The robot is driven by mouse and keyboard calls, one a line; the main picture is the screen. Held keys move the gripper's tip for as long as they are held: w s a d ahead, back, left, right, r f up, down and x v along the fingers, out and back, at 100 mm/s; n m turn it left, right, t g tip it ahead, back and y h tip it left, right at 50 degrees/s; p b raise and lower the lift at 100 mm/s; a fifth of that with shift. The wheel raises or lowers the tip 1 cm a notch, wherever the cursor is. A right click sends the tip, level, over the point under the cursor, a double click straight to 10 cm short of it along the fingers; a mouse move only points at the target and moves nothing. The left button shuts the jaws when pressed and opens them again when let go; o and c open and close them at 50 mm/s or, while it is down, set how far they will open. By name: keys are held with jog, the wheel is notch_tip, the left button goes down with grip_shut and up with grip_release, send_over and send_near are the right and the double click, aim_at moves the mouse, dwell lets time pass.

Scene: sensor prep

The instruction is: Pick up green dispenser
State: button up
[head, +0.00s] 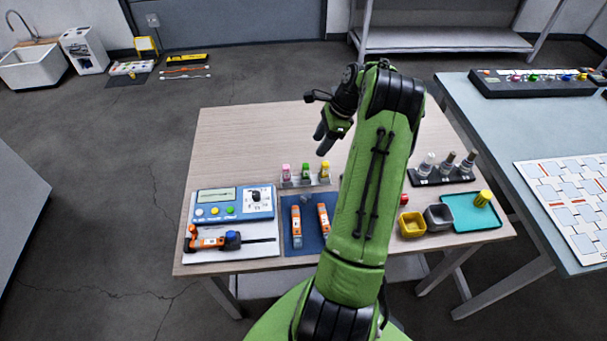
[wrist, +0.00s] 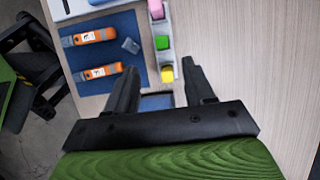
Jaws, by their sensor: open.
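The green dispenser (head: 305,172) stands upright in a clear rack (head: 290,183) on the wooden table, between a pink dispenser (head: 286,171) and a yellow dispenser (head: 324,170). In the wrist view, the green dispenser (wrist: 162,42) shows from above in the rack, with the yellow one (wrist: 167,74) nearer my gripper. My gripper (head: 322,138) is above the table, behind and to the right of the rack in the head view. In the wrist view, its two dark fingers (wrist: 166,78) are apart with nothing held between them.
A blue mat (head: 311,243) with orange tools, and a blue meter (head: 232,203), lie in front of the rack. Yellow (head: 411,224) and grey bins, a teal tray (head: 467,222) and a bottle rack (head: 440,178) stand to the right. The table's back left is clear.

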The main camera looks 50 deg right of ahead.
aim_at(307, 165)
jog(key=b+x, duration=0.1)
jog(key=x, duration=0.5)
jog(key=shift+d+f, duration=0.1)
jog(key=shift+f, duration=0.15)
jog(key=b+x, duration=0.2)
jog(key=x, duration=0.4)
jog(key=shift+w, duration=0.1)
jog(key=shift+r, duration=0.15)
jog(key=shift+c, duration=0.6)
grip_shut()
notch_tip(307, 165, up, 10)
jog(key=p, duration=0.2)
jog(key=shift+r+p, duration=0.1)
jog(key=shift+p, duration=0.3)
jog(key=shift+c, duration=2.2)
grip_release()
jog(key=shift+c, duration=1.4)
